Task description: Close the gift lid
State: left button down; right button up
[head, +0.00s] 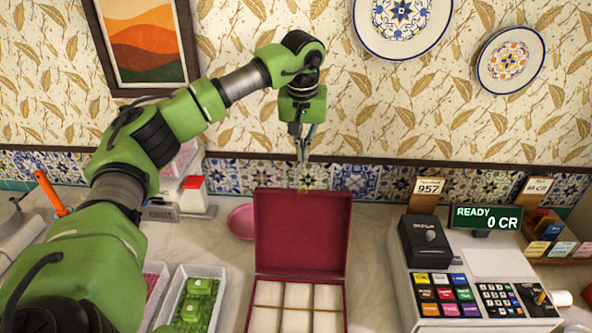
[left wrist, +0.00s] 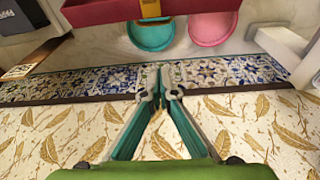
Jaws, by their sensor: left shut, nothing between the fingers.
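The gift box (head: 282,307) is dark red with several cream compartments and gold dividers, its lower part cut off by the bottom edge of the head view. Its lid (head: 302,232) stands open and upright at the back. The lid's red edge (left wrist: 115,10) with a gold clasp (left wrist: 150,9) shows at the top of the left wrist view. My left gripper (head: 304,158) points down near the lid's top edge, at the wall side. Its fingers (left wrist: 160,85) are shut with nothing between them; contact with the lid cannot be told. My right gripper is not in view.
A pink bowl (head: 241,221) stands left of the lid; a teal bowl (left wrist: 152,34) shows in the left wrist view. The cash register (head: 470,290) stands right of the box. Trays with green items (head: 192,302) are at left. The tiled wall (head: 355,180) is close behind.

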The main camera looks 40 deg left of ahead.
pick_arm(q)
notch_tip(320, 180, down, 9)
jog(key=s+d+p, duration=0.1)
jog(key=s+p, duration=0.1)
jog(key=p, duration=0.3)
jog(key=shift+d+p, duration=0.2)
jog(key=shift+p, duration=0.15)
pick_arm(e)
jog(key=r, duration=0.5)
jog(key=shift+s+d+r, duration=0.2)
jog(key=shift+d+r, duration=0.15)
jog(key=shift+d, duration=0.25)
